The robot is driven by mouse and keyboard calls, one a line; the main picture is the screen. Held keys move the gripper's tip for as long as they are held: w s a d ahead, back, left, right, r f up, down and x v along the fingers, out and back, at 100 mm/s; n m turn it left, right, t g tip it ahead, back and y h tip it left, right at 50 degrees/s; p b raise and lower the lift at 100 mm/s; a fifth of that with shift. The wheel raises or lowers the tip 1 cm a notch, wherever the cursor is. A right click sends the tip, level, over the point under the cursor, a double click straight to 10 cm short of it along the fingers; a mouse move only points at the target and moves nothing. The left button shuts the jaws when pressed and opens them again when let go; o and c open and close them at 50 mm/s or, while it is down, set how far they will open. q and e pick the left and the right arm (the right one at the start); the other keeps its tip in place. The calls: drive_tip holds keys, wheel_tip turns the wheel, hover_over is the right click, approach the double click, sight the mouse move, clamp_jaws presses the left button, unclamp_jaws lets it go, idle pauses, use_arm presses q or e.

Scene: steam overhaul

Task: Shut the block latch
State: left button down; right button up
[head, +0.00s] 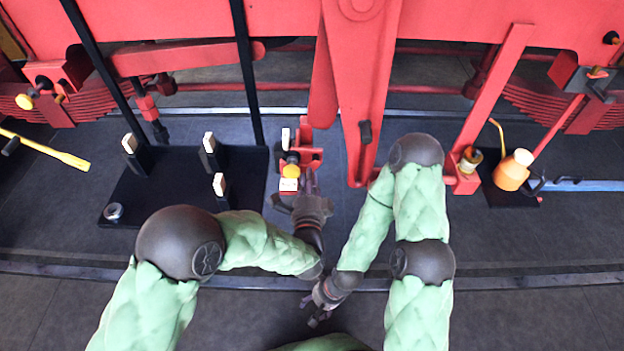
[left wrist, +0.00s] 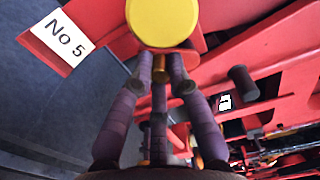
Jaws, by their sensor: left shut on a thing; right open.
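A round yellow knob (left wrist: 162,20) is at the top of the left wrist view, beside a white "No 5" tag (left wrist: 60,42) on a red plate. I take the knob to be the block latch's handle; it also shows in the head view (head: 291,170), on a small red bracket. My left gripper (head: 309,182) is at the knob. Its purple fingers (left wrist: 161,66) are shut around a brass-coloured stem (left wrist: 159,72) just below the knob. The fingers hide part of the stem. My right gripper (head: 318,306) is open and empty, low in the middle of the head view, well away from the latch.
A black board (head: 150,205) with several white-tipped posts lies left of the latch. A large red beam (head: 362,90) hangs just right of it. An orange can (head: 513,171) stands at the right. A yellow bar (head: 50,151) lies far left. The near floor is clear.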

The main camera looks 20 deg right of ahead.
use_arm(q)
drive_tip(key=shift+w+a+r, duration=0.1)
drive_tip(key=shift+a, duration=0.05)
drive_tip(key=shift+w+a+r, duration=0.1)
drive_tip(key=shift+a+r, duration=0.25)
drive_tip(key=shift+r+p, duration=0.1)
drive_tip(key=shift+p, duration=0.25)
drive_tip(key=shift+w+a+r, duration=0.1)
drive_tip(key=shift+a+r, duration=0.1)
drive_tip(key=shift+r, duration=0.25)
